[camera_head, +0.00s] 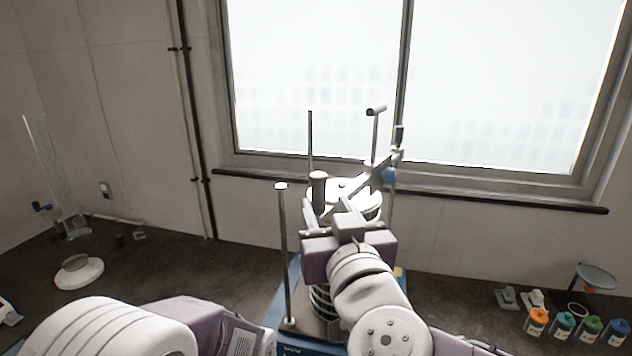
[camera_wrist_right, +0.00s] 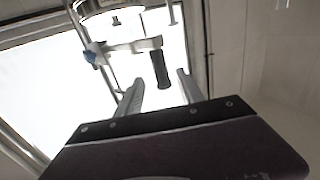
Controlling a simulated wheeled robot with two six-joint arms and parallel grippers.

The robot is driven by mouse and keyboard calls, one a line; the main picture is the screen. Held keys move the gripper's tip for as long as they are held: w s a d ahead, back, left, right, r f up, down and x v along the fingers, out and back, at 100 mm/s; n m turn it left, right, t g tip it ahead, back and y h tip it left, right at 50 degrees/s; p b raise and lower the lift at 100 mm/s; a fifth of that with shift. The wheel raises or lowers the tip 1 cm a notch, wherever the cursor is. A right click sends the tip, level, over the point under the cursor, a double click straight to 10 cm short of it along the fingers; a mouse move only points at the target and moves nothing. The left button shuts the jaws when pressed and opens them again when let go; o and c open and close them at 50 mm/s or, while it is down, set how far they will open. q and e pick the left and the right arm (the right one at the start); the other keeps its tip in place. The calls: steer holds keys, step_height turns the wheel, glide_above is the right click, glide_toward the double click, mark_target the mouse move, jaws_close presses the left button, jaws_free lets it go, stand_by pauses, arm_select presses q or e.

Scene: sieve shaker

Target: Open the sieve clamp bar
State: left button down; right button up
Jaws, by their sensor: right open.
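The sieve shaker has a blue base (camera_head: 290,342), upright metal rods (camera_head: 283,250) and a round metal lid (camera_head: 368,197) on top. The clamp bar (camera_head: 372,176) runs slanting over the lid, with a dark cylindrical handle (camera_head: 318,188) near its left end. In the right wrist view the bar (camera_wrist_right: 125,47) ends at the dark handle (camera_wrist_right: 160,70). My right gripper (camera_head: 330,212) is open; in the wrist view its fingertips (camera_wrist_right: 158,88) lie on either side of the handle's end. I see no clear contact. My right arm hides part of the shaker. My left gripper is out of view.
Several small bottles (camera_head: 562,325) with coloured caps stand at the bench's right. A white round stand (camera_head: 78,272) with a clear upright piece is at the left. A window (camera_head: 310,80) and its sill lie behind the shaker.

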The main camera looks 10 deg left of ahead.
mark_target(315, 188)
steer(key=x, duration=0.9)
steer(key=shift+w+a+f, duration=0.2)
steer(key=shift+w+f, duration=0.05)
steer(key=shift+s+d+r, duration=0.1)
steer(key=shift+s, duration=0.2)
steer(key=shift+c, duration=0.9)
jaws_close()
